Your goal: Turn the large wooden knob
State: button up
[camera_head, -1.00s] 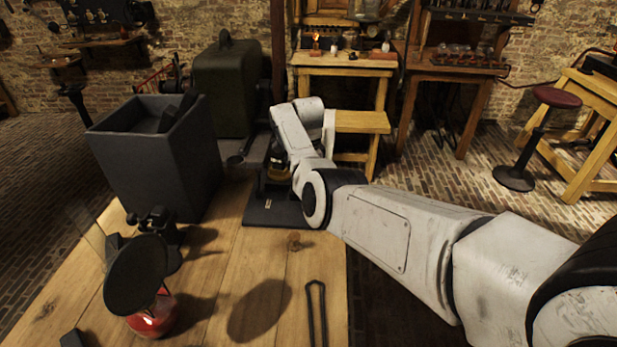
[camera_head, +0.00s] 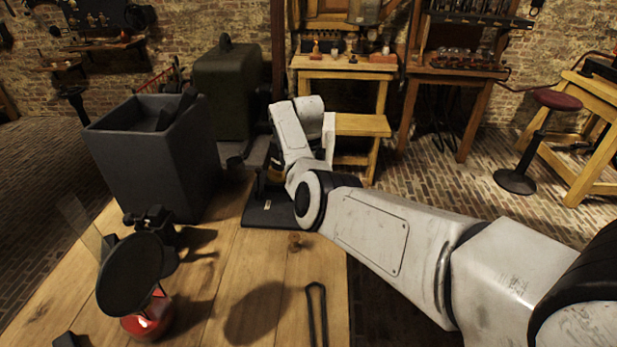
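A dark device with a small yellow part (camera_head: 277,172) stands on a black base plate (camera_head: 268,213) at the far end of the wooden table. My white arm reaches in from the right and its wrist bends up just beside and in front of this device, covering part of it. My gripper is hidden behind the wrist, so its fingers and any contact do not show.
A large grey open box (camera_head: 150,165) stands on the table's left. A round dark disc (camera_head: 130,274) above a red canister (camera_head: 148,318) is front left. A black loop-shaped tool (camera_head: 316,312) lies near the front right.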

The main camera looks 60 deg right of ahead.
jog(key=shift+r, duration=0.1)
dwell(0.5)
jog(key=o, duration=1.1)
jog(key=shift+c, duration=0.2)
notch_tip(320, 180, up, 11)
jog(key=shift+b, duration=0.3)
jog(key=shift+f, duration=0.2)
